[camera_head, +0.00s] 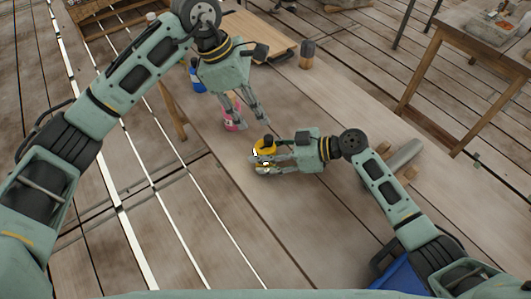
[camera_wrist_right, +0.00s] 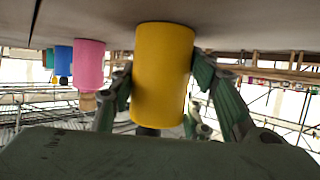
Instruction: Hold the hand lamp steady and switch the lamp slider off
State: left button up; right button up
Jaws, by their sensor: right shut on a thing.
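The yellow cylinder (camera_head: 265,146), which appears to be the hand lamp, stands on the long wooden bench. It is also large in the right wrist view (camera_wrist_right: 163,75), where the picture is upside down and its base appears to meet the bench top. My right gripper (camera_head: 258,163) is shut on it, one finger on each side. My left gripper (camera_head: 247,119) is open and empty, pointing down above the bench, apart from the lamp and beyond it. I cannot make out the lamp slider.
A pink cylinder (camera_head: 231,122) stands by my left fingers, partly hidden. A blue one (camera_head: 196,84) is farther back. A dark-topped wooden cylinder (camera_head: 307,54) stands near a board. A grey cylinder (camera_head: 405,157) lies beside my right arm. The bench (camera_head: 300,215) is bare in front of the lamp.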

jog(key=c, duration=0.5)
pick_arm(q)
jog(key=shift+d+r+m, duration=0.1)
jog(key=shift+d+m, duration=0.15)
jog(key=shift+m, duration=0.05)
jog(key=c, duration=0.4)
pick_arm(e)
jog(key=shift+c, duration=0.3)
pick_arm(q)
jog(key=d+m, duration=0.2)
jog(key=m, duration=0.1)
jog(key=w+d+m+t+y, duration=0.1)
jog(key=d+m, duration=0.1)
jog(key=m, duration=0.1)
jog(key=d+r+m, duration=0.1)
jog(key=d+m, duration=0.1)
jog(key=m, duration=0.2)
jog(key=shift+w+r+t+y, duration=0.1)
jog(key=shift+w+t+y, duration=0.05)
jog(key=shift+t+y, duration=0.2)
grip_shut()
jog(key=w+m, duration=0.1)
jog(key=m, duration=0.2)
jog(key=w+m+t+y, duration=0.1)
jog(key=m, duration=0.2)
jog(key=w+a+m+t, duration=0.1)
jog(key=m, duration=0.2)
jog(key=shift+w+r+y, duration=0.1)
jog(key=shift+w+y, duration=0.15)
jog(key=shift+w, duration=0.1)
